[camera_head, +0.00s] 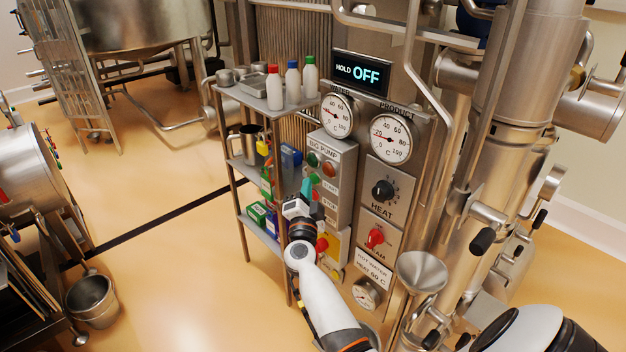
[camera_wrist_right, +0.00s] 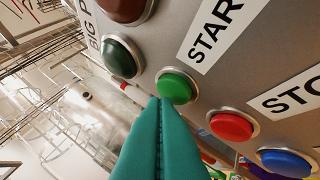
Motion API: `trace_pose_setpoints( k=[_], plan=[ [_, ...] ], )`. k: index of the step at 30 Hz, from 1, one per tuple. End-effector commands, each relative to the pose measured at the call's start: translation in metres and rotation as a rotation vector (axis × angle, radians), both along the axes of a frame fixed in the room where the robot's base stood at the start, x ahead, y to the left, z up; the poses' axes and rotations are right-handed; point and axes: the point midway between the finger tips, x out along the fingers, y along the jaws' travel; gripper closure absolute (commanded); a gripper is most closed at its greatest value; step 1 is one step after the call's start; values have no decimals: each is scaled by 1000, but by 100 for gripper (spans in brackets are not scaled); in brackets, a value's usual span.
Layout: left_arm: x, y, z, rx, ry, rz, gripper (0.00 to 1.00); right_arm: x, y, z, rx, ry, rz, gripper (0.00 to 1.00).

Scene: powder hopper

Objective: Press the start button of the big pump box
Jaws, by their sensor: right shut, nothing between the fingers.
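The big pump box (camera_head: 339,165) is a grey metal box on the machine front. In the right wrist view, its green start button (camera_wrist_right: 177,86) sits beside the START label (camera_wrist_right: 222,27). The red stop button (camera_wrist_right: 231,126) is to the right of it, by the STOP label (camera_wrist_right: 287,98). My right gripper (camera_wrist_right: 160,99) is shut and empty, its teal fingertips at the lower left edge of the green button. I cannot tell whether they touch it. In the head view the right gripper (camera_head: 306,187) is at the box's left front. My left gripper is not in view.
A shelf rack (camera_head: 238,163) with bottles and boxes stands just left of the box. The HEAT panel (camera_head: 383,190) and a funnel (camera_head: 421,272) are to the right.

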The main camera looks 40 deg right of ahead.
Motion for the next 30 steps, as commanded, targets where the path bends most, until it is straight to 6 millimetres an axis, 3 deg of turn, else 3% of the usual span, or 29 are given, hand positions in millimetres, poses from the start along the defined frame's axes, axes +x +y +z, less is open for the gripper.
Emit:
trace_pose_setpoints(
  k=[30],
  plan=[
    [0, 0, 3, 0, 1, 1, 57, 0, -9, 0, -1, 0, -2, 100]
  ],
)
